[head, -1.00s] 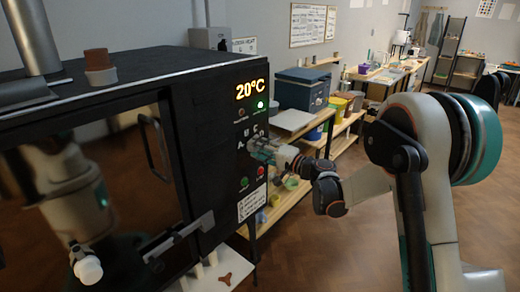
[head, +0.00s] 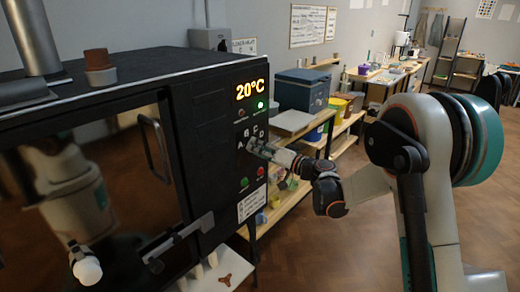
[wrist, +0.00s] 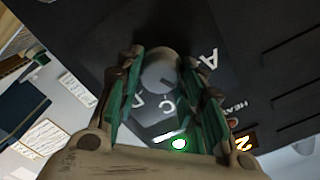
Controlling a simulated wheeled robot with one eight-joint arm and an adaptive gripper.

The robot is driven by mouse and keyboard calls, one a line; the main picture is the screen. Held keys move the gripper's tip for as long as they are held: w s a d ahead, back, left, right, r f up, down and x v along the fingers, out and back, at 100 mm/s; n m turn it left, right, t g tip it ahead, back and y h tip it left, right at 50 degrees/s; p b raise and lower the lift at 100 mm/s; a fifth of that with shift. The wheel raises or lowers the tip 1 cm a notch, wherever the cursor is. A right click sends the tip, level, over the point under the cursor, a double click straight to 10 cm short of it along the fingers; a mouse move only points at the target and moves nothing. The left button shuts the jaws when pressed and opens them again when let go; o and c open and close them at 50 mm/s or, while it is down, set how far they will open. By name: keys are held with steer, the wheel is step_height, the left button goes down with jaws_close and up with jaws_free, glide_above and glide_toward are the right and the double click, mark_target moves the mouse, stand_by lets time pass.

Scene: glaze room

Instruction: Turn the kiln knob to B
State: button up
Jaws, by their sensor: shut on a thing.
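The kiln (head: 215,110) is a black box with a control panel on its right front. Its round grey knob (wrist: 160,72) sits on that panel, with letters A to D around it in the head view. My gripper (head: 258,148) is at the panel, shut on the knob. In the wrist view the teal fingers (wrist: 160,85) stand on either side of the knob. A, C and D show there; B is hidden, probably by a finger. I cannot tell surely which letter the knob points to.
The display (head: 251,90) reads 20°C, with a lit green lamp (head: 260,105) below it. Green and red buttons sit lower on the panel. A door handle (head: 155,148) sticks out at left. Wooden shelving (head: 285,200) stands behind my gripper. Open floor lies at right.

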steer(key=shift+w+a+r, duration=0.1)
steer(key=shift+a+r, duration=0.05)
steer(key=shift+r, duration=0.05)
steer(key=o, duration=1.1)
steer(key=shift+a+f, duration=0.1)
steer(key=shift+f, duration=0.05)
steer(key=v, duration=1.2)
